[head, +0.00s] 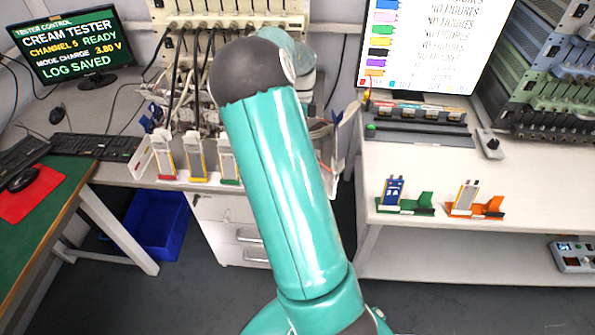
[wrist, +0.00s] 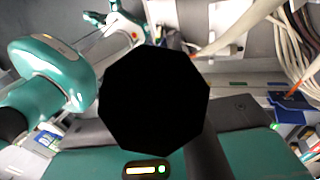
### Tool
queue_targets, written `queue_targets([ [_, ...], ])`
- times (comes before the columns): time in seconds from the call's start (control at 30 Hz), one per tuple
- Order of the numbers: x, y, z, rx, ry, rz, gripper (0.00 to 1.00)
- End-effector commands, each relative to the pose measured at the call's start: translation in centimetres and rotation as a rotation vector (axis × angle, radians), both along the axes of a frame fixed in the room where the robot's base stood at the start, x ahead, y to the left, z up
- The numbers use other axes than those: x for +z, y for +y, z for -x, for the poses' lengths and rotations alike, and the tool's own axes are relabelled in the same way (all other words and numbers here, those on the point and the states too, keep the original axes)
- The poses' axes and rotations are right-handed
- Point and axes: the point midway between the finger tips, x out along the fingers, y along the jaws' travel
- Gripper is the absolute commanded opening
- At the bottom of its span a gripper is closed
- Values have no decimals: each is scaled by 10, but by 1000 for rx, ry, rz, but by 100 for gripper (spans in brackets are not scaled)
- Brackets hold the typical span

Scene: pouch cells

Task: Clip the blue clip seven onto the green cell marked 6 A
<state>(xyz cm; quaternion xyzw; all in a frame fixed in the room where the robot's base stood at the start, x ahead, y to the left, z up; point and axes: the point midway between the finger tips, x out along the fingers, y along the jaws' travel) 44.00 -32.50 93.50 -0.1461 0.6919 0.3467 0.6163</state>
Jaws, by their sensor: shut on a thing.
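My teal arm (head: 285,190) crosses the middle of the head view and hides what lies behind its far end. I cannot make out my gripper's fingers in either view. Another cell, with a green foot (head: 228,160), stands on the left bench beside my arm. I cannot identify the blue clip for certain.
A pale cell (head: 466,195) stands in an orange holder to the right. Cells with red (head: 166,160) and yellow (head: 197,160) feet stand on the left bench. A dark rack (head: 420,125) lies behind the right holders. Cables crowd the back. The right bench's front is clear.

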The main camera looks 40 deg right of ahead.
Motion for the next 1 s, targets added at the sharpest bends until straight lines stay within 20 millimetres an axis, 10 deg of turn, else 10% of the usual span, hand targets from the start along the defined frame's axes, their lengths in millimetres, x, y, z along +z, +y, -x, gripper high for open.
queue_targets([
  [0.17,0,0,0,0,0,0,3],
  [0.2,0,0,0,0,0,0,30],
  [0.3,0,0,0,0,0,0,47],
  [1.0,6,-1,-1,0,-1,0,62],
])
